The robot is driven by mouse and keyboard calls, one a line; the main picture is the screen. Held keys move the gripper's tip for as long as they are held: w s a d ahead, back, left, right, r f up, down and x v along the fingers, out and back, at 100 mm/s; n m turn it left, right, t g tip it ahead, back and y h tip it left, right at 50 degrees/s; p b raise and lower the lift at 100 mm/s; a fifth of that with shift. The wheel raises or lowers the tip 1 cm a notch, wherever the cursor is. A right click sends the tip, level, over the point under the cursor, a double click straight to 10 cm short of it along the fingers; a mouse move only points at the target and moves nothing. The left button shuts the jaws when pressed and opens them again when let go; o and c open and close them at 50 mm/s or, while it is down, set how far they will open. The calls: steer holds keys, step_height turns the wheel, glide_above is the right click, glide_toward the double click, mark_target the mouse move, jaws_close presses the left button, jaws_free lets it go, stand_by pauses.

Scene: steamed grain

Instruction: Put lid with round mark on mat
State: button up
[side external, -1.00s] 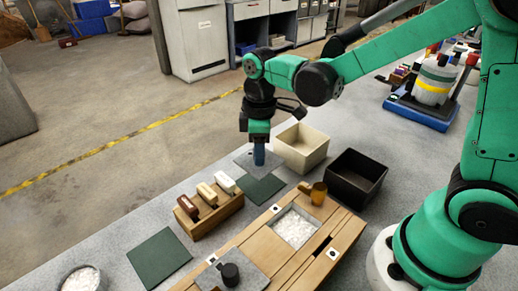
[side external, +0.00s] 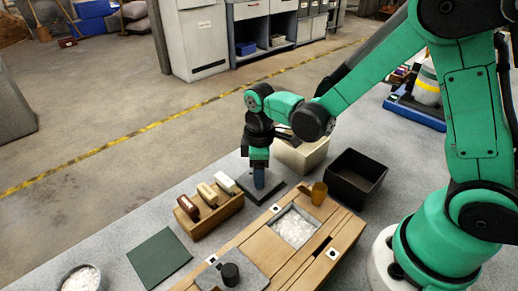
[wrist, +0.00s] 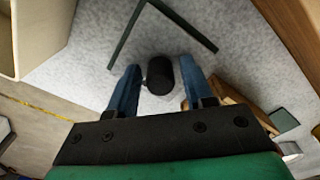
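A grey speckled lid (wrist: 225,30) with a black knob (wrist: 160,75) lies over the far dark green mat, whose edges (wrist: 190,28) show past it in the wrist view. The mat (side external: 283,191) also shows in the side view, mostly covered. My gripper (wrist: 160,68) has its blue fingers on either side of the knob, with a visible gap on each side. I cannot make out a round mark clearly. A second grey lid (side external: 249,262) with a black knob sits on the wooden block at the front. A second green mat (side external: 159,257) is bare.
A cream box (side external: 303,158) stands close behind the gripper, and a black box (side external: 355,178) to its right. A rack (side external: 212,216) with three small blocks is to the left.

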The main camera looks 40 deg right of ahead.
steer(key=shift+o, duration=0.5)
step_height(320, 180, up, 12)
steer(key=s+d+m+t, duration=0.3)
steer(key=s+m+t, duration=0.2)
steer(key=m+t, duration=0.2)
steer(key=shift+s+r+m, duration=0.15)
steer(key=shift+s+m, duration=0.25)
steer(key=shift+m, duration=0.6)
